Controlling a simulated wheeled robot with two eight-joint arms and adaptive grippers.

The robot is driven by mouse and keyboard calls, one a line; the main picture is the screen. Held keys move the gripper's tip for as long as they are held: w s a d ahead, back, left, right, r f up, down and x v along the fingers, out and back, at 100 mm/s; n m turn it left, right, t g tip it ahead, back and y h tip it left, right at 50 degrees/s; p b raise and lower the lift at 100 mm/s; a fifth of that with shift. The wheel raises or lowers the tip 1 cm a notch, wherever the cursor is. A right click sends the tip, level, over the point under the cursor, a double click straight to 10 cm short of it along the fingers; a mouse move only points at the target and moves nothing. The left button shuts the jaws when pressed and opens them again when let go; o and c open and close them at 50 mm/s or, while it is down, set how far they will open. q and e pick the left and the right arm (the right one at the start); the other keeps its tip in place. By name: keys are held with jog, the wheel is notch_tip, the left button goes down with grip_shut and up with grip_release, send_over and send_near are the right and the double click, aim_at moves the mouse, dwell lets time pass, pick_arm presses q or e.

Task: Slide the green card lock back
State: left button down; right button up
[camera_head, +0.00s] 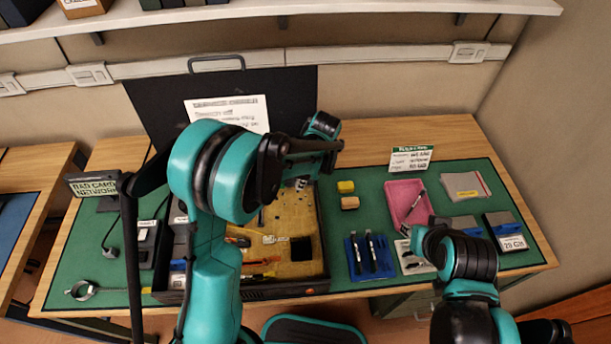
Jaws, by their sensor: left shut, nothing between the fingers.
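An open black case (324,270) with a yellow-brown circuit board (300,262) lies on the green mat, left of the table's middle. I cannot make out the green card lock; it is too small or hidden behind my left arm. My left gripper (308,168) is shut and empty, over the back part of the case. Its fingertips are partly hidden by its own dark links, and I cannot tell whether they touch anything. My right arm is at the lower right, and its gripper does not show.
A blue tray (353,272) with dark tools and a pink tray (391,190) lie right of the case. A sign (94,184) stands at the left. A black panel (290,95) with a white sheet rises behind.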

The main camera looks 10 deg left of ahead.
pick_arm(q)
jog(key=shift+s+a+r, duration=0.1)
jog(key=shift+a+r, duration=0.05)
jog(key=shift+a, duration=1.75)
jog(key=shift+s+a+b, duration=0.15)
jog(key=shift+s+a, duration=0.05)
jog(key=shift+a, duration=0.45)
jog(key=shift+s+a+b, duration=0.15)
jog(key=shift+s+a, duration=0.05)
jog(key=shift+a, duration=0.45)
jog(key=shift+d, duration=0.15)
